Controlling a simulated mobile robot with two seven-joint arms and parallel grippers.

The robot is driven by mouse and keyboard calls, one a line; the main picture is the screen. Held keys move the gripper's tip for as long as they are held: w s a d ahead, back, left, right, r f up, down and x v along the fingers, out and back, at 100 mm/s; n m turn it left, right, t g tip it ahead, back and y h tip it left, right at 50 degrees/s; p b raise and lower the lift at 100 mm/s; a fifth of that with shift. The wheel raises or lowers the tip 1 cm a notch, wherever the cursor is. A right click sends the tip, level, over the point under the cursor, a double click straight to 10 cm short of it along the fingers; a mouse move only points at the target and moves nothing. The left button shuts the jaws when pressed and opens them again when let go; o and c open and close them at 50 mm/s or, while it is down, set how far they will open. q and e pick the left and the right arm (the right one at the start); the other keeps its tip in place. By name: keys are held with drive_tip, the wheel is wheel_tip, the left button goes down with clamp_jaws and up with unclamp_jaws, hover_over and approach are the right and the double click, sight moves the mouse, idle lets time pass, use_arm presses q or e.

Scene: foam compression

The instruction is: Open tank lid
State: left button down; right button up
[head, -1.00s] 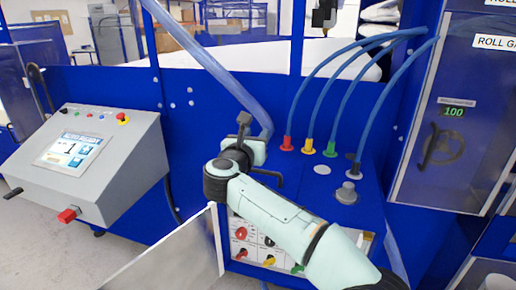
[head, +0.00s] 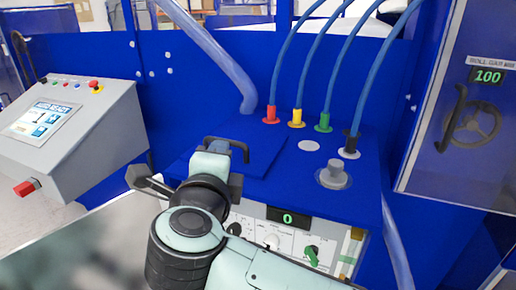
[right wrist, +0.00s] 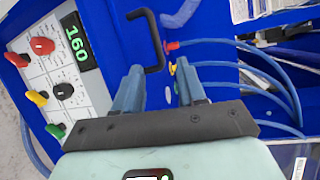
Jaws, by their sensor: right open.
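The tank lid (head: 265,158) is a flat blue plate lying shut on the blue tank top. Its black arched handle (head: 226,142) stands up from it, partly hidden behind my right gripper (head: 220,150) in the head view. In the right wrist view, the right gripper (right wrist: 158,66) is open and empty. Its two fingers point at the handle (right wrist: 152,40), which lies just beyond the fingertips, roughly in line with the gap. I cannot tell whether they touch. My left gripper is not in view.
Blue hoses rise from red (head: 271,115), yellow, green and black fittings behind the lid. A grey knob (head: 333,175) stands to its right. A control panel (head: 271,238) is on the tank front. A grey console (head: 75,125) stands at left, a blue cabinet (head: 470,120) at right.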

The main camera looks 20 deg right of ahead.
drive_tip(key=shift+n, duration=0.6)
drive_tip(key=x, duration=1.2)
drive_tip(key=shift+w+a+f, duration=0.1)
drive_tip(key=shift+w+f, duration=0.15)
drive_tip(key=shift+f, duration=0.1)
clamp_jaws()
